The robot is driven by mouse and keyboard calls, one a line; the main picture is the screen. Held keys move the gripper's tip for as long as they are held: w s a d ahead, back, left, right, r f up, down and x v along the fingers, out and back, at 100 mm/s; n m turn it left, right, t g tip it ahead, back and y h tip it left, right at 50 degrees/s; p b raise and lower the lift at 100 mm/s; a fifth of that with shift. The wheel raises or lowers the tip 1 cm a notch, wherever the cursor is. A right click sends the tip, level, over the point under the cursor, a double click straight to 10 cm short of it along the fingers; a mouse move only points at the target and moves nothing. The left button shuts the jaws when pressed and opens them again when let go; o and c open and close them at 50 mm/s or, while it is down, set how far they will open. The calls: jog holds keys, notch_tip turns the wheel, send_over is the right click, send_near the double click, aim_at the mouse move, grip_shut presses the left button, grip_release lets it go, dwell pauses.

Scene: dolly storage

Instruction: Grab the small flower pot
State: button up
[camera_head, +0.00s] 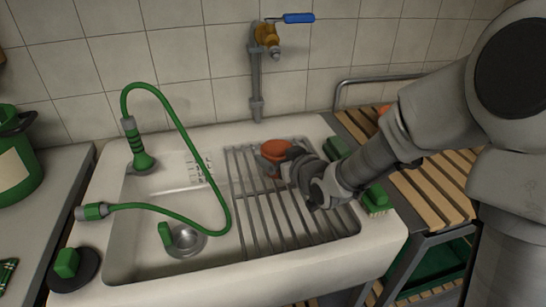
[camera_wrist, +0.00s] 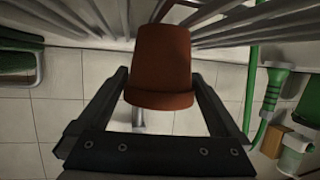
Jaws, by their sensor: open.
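The small flower pot (camera_head: 276,148) is orange-brown terracotta. It sits at the back of the metal drain rack over the sink. My gripper (camera_head: 271,163) reaches it from the right and covers part of it. In the wrist view the pot (camera_wrist: 160,62) lies between the two dark fingers of my gripper (camera_wrist: 160,78), with its wide end toward the palm. The fingers are open, one on each side of the pot. Whether either finger touches it I cannot tell.
The rack (camera_head: 285,215) spans the right part of the white sink (camera_head: 150,215). A green hose (camera_head: 190,140) loops over the left basin. A wall tap (camera_head: 267,35) stands behind. Green-backed brushes (camera_head: 376,198) lie on the right rim. A slatted wooden shelf (camera_head: 430,190) stands at right.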

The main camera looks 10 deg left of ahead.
jog(key=shift+w+a+f, duration=0.1)
jog(key=shift+w+a, duration=0.1)
jog(key=shift+w, duration=0.05)
jog(key=c, duration=1.2)
